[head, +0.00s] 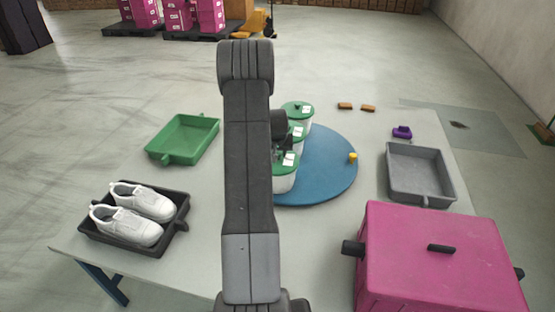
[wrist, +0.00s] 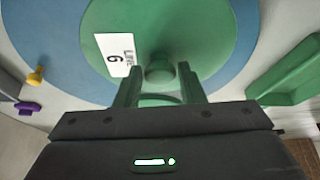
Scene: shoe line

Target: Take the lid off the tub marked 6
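The tub marked 6 shows in the wrist view as a round green lid (wrist: 215,35) with a white label (wrist: 118,55) reading "LINE 6" and a green knob (wrist: 159,62). My gripper (wrist: 159,74) is open over this lid. One finger stands on each side of the knob, with a gap visible on both sides. In the head view, several white tubs with green lids (head: 297,108) stand in a row on a blue round board (head: 325,170). My arm hides part of them and most of my gripper, and the label numbers are too small to read there.

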